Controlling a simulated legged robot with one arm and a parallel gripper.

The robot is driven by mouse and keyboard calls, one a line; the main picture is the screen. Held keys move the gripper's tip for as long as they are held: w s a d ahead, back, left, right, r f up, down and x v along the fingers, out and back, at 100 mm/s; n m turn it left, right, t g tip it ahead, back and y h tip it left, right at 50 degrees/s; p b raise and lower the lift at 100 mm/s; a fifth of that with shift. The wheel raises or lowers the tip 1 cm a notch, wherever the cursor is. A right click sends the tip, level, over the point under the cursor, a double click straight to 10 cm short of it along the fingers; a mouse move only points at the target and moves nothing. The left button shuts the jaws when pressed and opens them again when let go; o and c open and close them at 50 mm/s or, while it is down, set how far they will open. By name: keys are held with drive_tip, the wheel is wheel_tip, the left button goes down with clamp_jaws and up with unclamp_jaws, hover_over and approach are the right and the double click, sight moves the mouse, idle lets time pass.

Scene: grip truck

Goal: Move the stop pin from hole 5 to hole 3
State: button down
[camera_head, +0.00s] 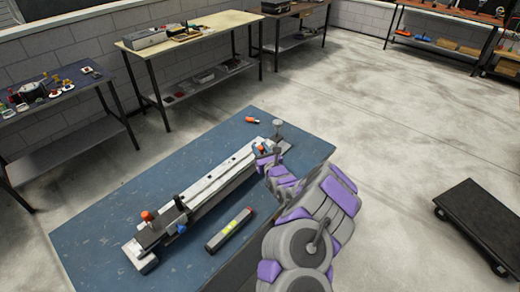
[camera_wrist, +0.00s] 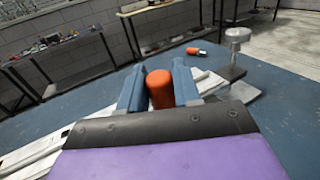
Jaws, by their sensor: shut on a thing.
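The stop pin shows as an orange cylinder (camera_wrist: 160,90) between the two blue fingers of my gripper (camera_wrist: 160,84) in the wrist view. My gripper is shut on it. In the head view my gripper (camera_head: 262,157) is over the far right part of the long pale rail fixture (camera_head: 208,187). Small dark marks run along the rail's top, but I cannot tell which hole is which. The pin's lower end is hidden, so I cannot tell whether it sits in a hole.
The rail lies on a blue workbench (camera_head: 105,220). A dark clamp with an orange knob (camera_head: 147,215) is at its near left end; a grey post (camera_head: 277,128) stands at the far end. A grey bar-shaped device (camera_head: 229,230) and an orange-and-white item (camera_head: 252,120) lie on the bench.

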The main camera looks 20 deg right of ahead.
drive_tip(key=shift+r+p, duration=1.85)
drive_tip(key=shift+r, duration=1.4)
